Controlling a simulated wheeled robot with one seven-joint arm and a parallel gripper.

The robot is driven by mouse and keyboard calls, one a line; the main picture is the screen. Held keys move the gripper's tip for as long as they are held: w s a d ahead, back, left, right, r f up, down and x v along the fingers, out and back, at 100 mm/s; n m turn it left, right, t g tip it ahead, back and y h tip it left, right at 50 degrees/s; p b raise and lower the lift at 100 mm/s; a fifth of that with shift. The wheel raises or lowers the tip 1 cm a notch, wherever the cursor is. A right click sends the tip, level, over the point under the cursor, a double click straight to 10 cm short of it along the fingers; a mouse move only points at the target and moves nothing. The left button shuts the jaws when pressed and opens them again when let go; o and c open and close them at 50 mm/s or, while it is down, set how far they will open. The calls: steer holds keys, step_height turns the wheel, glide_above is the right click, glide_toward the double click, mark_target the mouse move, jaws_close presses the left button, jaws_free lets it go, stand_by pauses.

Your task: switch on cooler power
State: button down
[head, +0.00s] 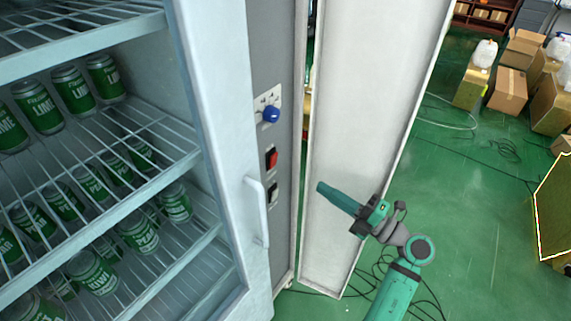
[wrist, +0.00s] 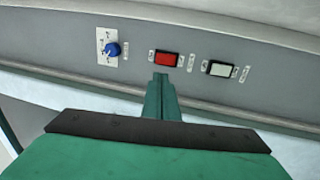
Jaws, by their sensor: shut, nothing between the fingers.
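The cooler (head: 222,130) stands at the left with its grey control panel (head: 278,60) facing my arm. The panel carries a blue knob (head: 271,114), a red rocker switch (head: 271,158) below it, and a black-framed switch (head: 272,192) lowest. In the wrist view the blue knob (wrist: 112,49), red switch (wrist: 165,59) and a whitish switch (wrist: 220,69) sit in a row. Their labels are too small to read. My gripper (head: 321,187) is shut and empty, to the right of the panel and apart from it. Its tip (wrist: 160,76) appears just below the red switch in the wrist view.
An open white door panel (head: 345,120) stands behind my gripper. The cooler's handle (head: 257,210) juts out left of the switches. Wire shelves (head: 150,125) hold several green cans. Cables lie on the green floor (head: 460,200), with boxes (head: 508,90) at the back right.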

mark_target(275, 157)
steer(key=x, duration=1.4)
